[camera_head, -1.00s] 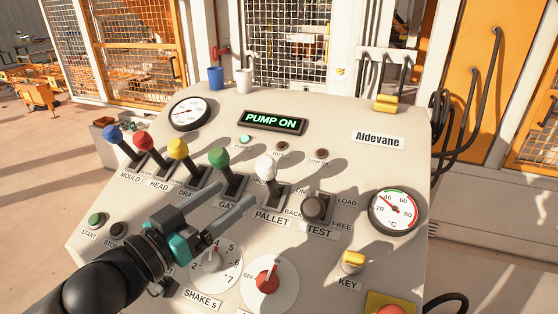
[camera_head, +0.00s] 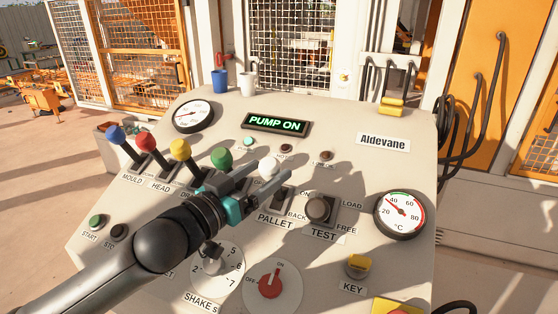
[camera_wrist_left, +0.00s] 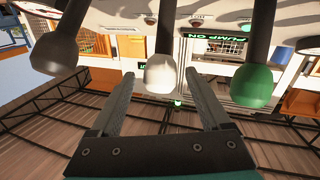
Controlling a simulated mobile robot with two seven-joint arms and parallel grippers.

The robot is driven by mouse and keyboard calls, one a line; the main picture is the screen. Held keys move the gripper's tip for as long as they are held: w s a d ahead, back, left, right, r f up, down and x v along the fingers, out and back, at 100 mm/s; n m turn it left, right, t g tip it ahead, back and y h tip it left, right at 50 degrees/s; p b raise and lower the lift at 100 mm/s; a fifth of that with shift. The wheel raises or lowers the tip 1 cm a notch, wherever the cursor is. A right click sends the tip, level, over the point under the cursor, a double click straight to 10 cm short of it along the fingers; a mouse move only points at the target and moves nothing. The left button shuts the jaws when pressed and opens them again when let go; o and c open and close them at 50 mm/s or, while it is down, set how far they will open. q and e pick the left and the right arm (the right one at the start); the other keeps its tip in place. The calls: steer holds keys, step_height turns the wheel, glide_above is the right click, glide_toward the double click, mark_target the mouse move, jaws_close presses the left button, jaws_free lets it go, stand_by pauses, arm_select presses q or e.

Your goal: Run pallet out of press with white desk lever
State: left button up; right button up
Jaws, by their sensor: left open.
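In the left wrist view the white knob (camera_wrist_left: 160,74) sits between and just beyond the two open fingertips (camera_wrist_left: 158,88). It does not look gripped; whether a finger touches it I cannot tell. The green-knobbed lever (camera_head: 221,157) is just left of the fingers. The press opening with the pallet is not clear in these views. My right gripper is not in view.
Yellow (camera_head: 180,149), red (camera_head: 146,142) and blue (camera_head: 115,134) levers stand to the left. A black TEST knob (camera_head: 319,208) is close on the right. The display (camera_head: 275,124) reads PUMP ON. Two cups (camera_head: 220,81) stand on the desk's back edge.

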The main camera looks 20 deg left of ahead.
arm_select(q)
steer(key=shift+w+d+p, duration=0.25)
steer(key=shift+w, duration=0.95)
steer(key=shift+w+d+p, duration=0.2)
steer(key=shift+w+d, duration=0.05)
steer(key=shift+w, duration=0.95)
jaws_close()
